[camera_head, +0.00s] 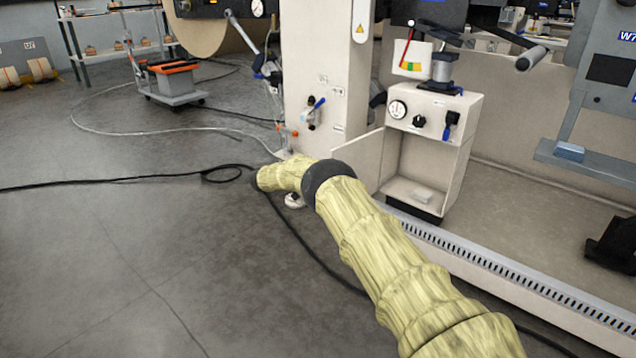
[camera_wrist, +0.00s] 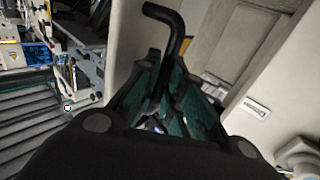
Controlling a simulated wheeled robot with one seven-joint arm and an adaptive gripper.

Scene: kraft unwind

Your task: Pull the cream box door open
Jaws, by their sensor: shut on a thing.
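The cream box (camera_head: 435,110) has a round gauge, a black knob and a blue-handled valve on its upper front. In the head view my yellow-sleeved arm reaches across the door's lower left side, and my gripper's fingers cannot be made out there. In the wrist view my gripper (camera_wrist: 165,88) is shut on a black bent handle (camera_wrist: 166,22), which sticks up between the dark green fingers. The grip's contact area is partly hidden.
A cream column (camera_head: 318,80) with a blue-handled valve (camera_head: 315,110) stands left of the box. A slotted metal strip (camera_head: 510,278) runs along the base at right. Black cable (camera_head: 120,180) lies on the floor. Open grey floor (camera_head: 130,270) is at left.

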